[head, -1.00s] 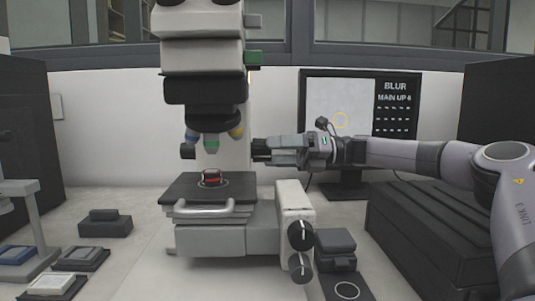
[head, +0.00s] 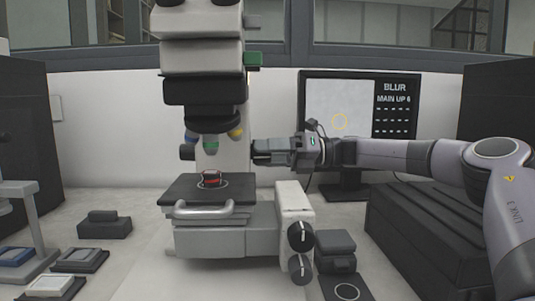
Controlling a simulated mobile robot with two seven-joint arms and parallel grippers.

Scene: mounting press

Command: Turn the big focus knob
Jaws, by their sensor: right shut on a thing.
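The microscope (head: 206,92) stands left of centre, with a dark stage (head: 180,188) bearing a small red-and-black sample (head: 211,179). My right gripper (head: 256,152) reaches in from the right, level with the objectives, its fingertips against the right side of the pale column. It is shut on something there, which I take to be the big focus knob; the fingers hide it. The monitor (head: 340,95) reads "BLUR" and "MAIN UP 6" beside a grey picture with a yellow ring. My left gripper is not in view.
Two black knobs, an upper (head: 301,236) and a lower (head: 301,268), sit on the stage's right block. A black box (head: 335,243) stands beside them. A large ridged dark case (head: 430,235) lies under my right arm. Small trays lie at the left.

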